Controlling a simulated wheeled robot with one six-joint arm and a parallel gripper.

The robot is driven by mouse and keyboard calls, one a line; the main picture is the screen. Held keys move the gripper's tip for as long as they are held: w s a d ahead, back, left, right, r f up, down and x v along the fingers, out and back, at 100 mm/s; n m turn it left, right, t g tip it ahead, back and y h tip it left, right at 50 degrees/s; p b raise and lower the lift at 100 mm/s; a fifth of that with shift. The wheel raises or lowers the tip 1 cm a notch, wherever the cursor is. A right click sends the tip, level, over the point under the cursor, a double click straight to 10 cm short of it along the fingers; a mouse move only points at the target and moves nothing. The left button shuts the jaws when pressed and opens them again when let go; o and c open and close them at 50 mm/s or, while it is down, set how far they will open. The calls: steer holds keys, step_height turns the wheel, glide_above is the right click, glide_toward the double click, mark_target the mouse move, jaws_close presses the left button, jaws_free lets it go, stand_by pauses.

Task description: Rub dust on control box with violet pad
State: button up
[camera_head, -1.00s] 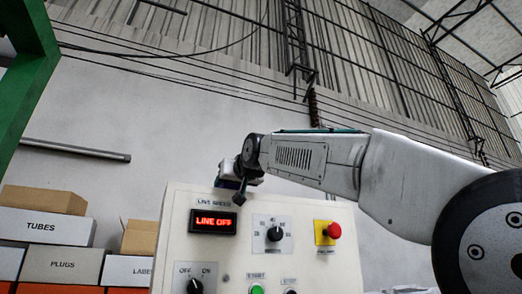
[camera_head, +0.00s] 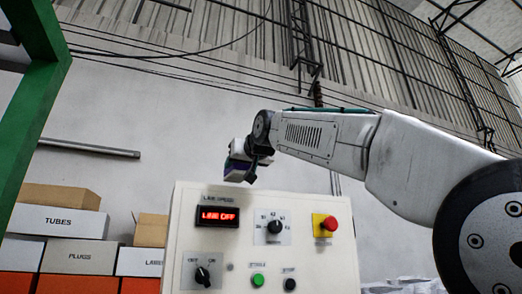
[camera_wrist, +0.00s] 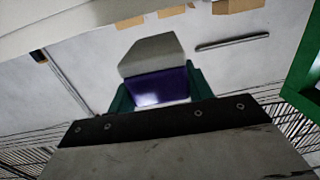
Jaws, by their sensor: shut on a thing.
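The control box (camera_head: 300,252) is a pale upright panel in the lower middle of the head view, with a red "LINE OFF" display (camera_head: 218,216), knobs and buttons. My gripper (camera_wrist: 160,90) is shut on the violet pad (camera_wrist: 158,86), which sits between its green fingers and has a pale grey block on it. In the head view the pad (camera_head: 236,168) shows small and dark at the arm's end, just above the box's top edge and seemingly apart from it. I cannot clearly make out dust on the panel; the label above the display looks slightly smudged.
A red emergency button (camera_head: 325,225) stands out from the panel's right side. Cardboard boxes (camera_head: 60,196) and labelled bins (camera_head: 80,257) are at the lower left. A green post (camera_head: 30,110) stands at the far left.

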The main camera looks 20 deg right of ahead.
steer(key=shift+r, duration=2.65)
